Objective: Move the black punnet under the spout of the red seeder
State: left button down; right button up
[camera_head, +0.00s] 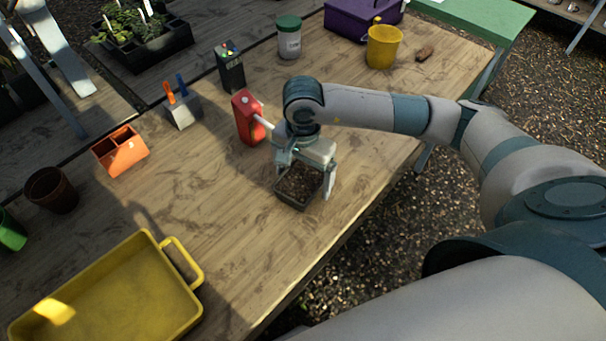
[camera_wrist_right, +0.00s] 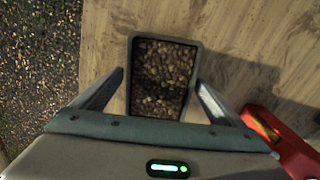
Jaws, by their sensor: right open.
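The black punnet (camera_head: 291,205), filled with brown soil, sits on the wooden table near its right edge. The red seeder (camera_head: 247,119) stands just behind and left of it, its pale spout (camera_head: 263,124) reaching toward my right wrist. The punnet is apart from the seeder body; my wrist partly hides the spout's end. My right gripper (camera_head: 302,181) is open above the punnet, one finger on either side. The right wrist view shows the punnet (camera_wrist_right: 163,39) between the spread fingers (camera_wrist_right: 160,80), with gaps, and the seeder (camera_wrist_right: 287,143) at lower right. My left gripper is not in view.
A yellow tray (camera_head: 172,306), an orange caddy (camera_head: 127,160) and a brown pot (camera_head: 52,188) are at the left. A grey holder (camera_head: 184,112), a dark box (camera_head: 230,72), a white jar (camera_head: 289,42) and a yellow bucket (camera_head: 383,47) stand behind. Table front of the punnet is clear.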

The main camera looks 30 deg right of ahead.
jog(key=shift+f, duration=0.15)
jog(key=c, duration=1.3)
jog(key=shift+w, duration=0.25)
